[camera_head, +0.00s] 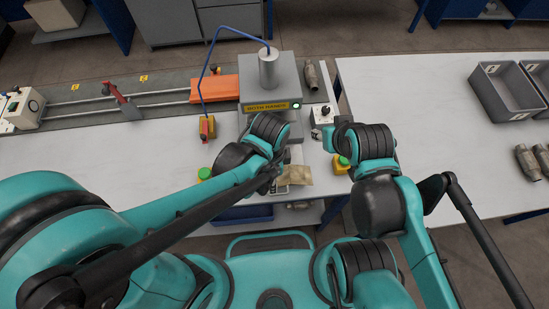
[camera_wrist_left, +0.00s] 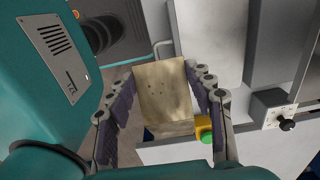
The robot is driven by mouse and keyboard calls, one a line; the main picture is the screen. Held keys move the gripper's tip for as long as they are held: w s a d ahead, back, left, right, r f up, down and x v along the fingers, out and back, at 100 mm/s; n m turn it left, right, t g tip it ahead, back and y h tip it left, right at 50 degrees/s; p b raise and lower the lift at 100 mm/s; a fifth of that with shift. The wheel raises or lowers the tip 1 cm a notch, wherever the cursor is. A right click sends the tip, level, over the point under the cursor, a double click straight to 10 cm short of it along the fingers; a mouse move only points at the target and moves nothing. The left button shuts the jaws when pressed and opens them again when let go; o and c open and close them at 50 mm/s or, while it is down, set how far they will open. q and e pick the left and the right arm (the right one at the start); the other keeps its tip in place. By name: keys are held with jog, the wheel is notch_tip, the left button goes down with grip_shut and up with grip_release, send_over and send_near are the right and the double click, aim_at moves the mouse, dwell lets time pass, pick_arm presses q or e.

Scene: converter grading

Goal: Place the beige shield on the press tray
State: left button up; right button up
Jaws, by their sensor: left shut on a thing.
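The beige shield (camera_head: 297,176), a flat tan piece with small dark holes, is held above the near edge of the bench. In the left wrist view the shield (camera_wrist_left: 163,88) sits between the two finger chains of my left gripper (camera_wrist_left: 163,112), which is shut on it. In the head view my left gripper (camera_head: 275,180) is partly hidden by its arm. The grey press (camera_head: 268,76), with a cylinder on top and a yellow label, stands just beyond the shield. Its tray area is largely hidden behind my left wrist.
Yellow-and-green buttons (camera_head: 341,164) flank the near edge. A white control box (camera_head: 322,115) and a metal converter (camera_head: 311,75) stand right of the press. An orange block (camera_head: 214,89) sits on rails at left. Grey bins (camera_head: 505,92) are on the right table.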

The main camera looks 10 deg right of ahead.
pick_arm(q)
jog(key=w+a+f+b, duration=0.1)
jog(key=w+f, duration=0.1)
jog(key=w, duration=0.1)
jog(key=w+a+f+b, duration=0.1)
jog(key=w+f, duration=0.1)
jog(key=w, duration=0.1)
jog(key=w+a+f, duration=0.1)
jog(key=w+f, duration=0.1)
jog(key=w, duration=0.2)
jog(key=shift+w+f+b, duration=0.1)
jog(key=shift+f+b, duration=0.15)
jog(key=shift+b, duration=0.15)
notch_tip(320, 180, down, 4)
jog(key=shift+f+b, duration=0.1)
jog(key=shift+b, duration=0.65)
jog(key=o, duration=1.2)
jog(key=shift+c, duration=0.2)
